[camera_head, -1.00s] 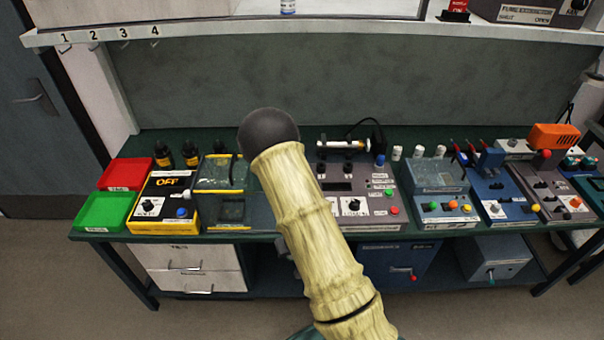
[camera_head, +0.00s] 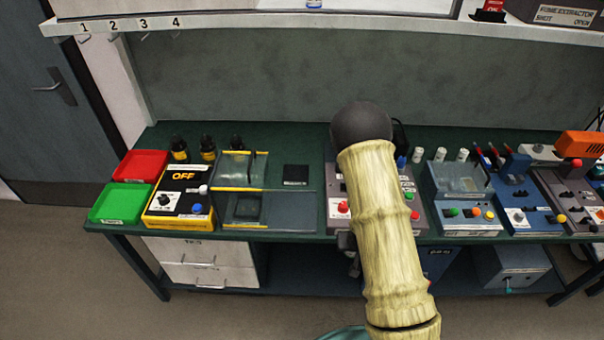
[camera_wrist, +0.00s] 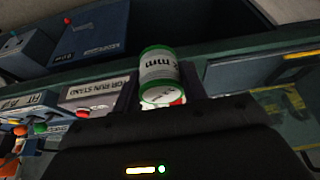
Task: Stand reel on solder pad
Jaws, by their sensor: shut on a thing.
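The reel (camera_wrist: 159,72) shows in the wrist view as a small grey-white cylinder with green rims and dark print, just beyond the dark body of my gripper (camera_wrist: 163,108). My gripper is shut on it; the fingertips themselves are hard to make out. In the head view, my arm hides the reel and most of my gripper. A small black square with a pale label along its front edge (camera_head: 296,173) lies flat and bare on the green bench, left of my arm; it looks like the solder pad.
A glass-lidded unit (camera_head: 240,205) stands left of the black square, with a yellow OFF box (camera_head: 180,205) and red (camera_head: 141,165) and green (camera_head: 122,202) trays further left. A grey control box (camera_head: 336,210) is partly behind my arm. A shelf overhangs the back.

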